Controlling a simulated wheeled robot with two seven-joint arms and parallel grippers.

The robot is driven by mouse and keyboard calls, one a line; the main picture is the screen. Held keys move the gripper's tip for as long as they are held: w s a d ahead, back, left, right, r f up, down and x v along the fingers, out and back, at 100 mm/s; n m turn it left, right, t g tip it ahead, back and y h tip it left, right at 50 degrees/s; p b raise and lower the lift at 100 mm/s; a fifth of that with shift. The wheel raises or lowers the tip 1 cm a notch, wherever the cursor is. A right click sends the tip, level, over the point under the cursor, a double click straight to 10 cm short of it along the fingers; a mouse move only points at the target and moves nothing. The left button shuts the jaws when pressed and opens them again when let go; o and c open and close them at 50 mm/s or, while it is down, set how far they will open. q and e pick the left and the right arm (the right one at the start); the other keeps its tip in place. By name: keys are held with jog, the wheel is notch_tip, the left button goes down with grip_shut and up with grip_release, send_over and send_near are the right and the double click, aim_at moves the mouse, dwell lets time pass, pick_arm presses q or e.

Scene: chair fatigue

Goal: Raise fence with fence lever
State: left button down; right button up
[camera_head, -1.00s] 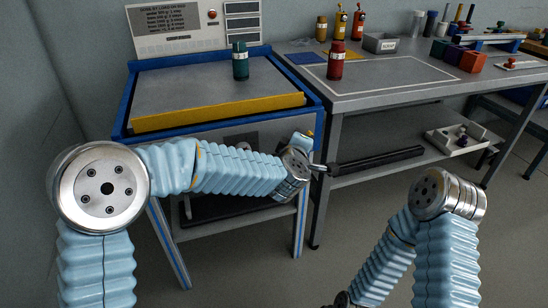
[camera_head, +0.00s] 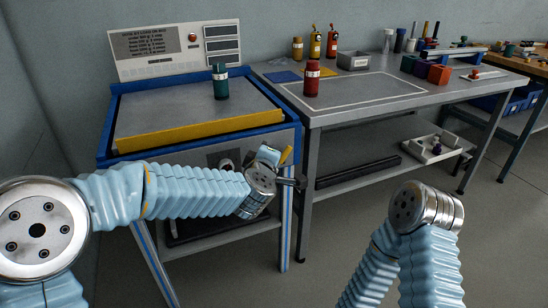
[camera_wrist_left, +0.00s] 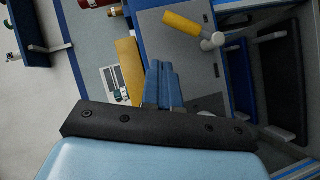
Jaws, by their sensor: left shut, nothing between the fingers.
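The fence (camera_head: 185,130) is a long yellow bar along the front edge of the blue-framed station's grey top. In the left wrist view, a lever with a yellow grip (camera_wrist_left: 187,26) and pale round end stands off a grey panel, above and right of my fingertips. A gap separates them in the picture. My left gripper (camera_head: 270,156) is near the station's front right corner, partly hidden by its own wrist. Its blue fingers, also in the wrist view (camera_wrist_left: 163,82), are shut and empty. A small yellow piece (camera_head: 287,155) shows just behind it. My right gripper is out of view.
A green bottle (camera_head: 220,82) stands on the station. The grey bench (camera_head: 400,95) at right carries a red bottle (camera_head: 311,78), coloured blocks and several other bottles. A black bar (camera_head: 350,172) lies on its lower shelf. The floor between the benches and my right arm is clear.

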pick_arm(q)
jog(key=v, duration=0.7)
jog(key=shift+r, duration=0.35)
jog(key=shift+d, duration=0.15)
jog(key=s+a+f+m+g, duration=0.2)
jog(key=a+f+m+g, duration=0.15)
jog(key=f, duration=1.15)
jog(key=s+a+f+m+g, duration=0.1)
jog(key=a+f+m+g, duration=0.3)
jog(key=f, duration=1.1)
jog(key=s+a+f+m+g, duration=0.1)
jog(key=s+a+f+g, duration=0.2)
jog(key=s+f, duration=0.5)
jog(key=s+a+f+m+g, duration=0.1)
jog(key=s+a+f+g, duration=0.2)
jog(key=s+f, duration=0.6)
jog(key=s+g, duration=0.1)
jog(key=s, duration=0.3)
jog(key=shift+s+a+f, duration=0.2)
jog(key=shift+s+a, duration=0.1)
jog(key=shift+s, duration=0.05)
jog(key=c, duration=1.8)
grip_release()
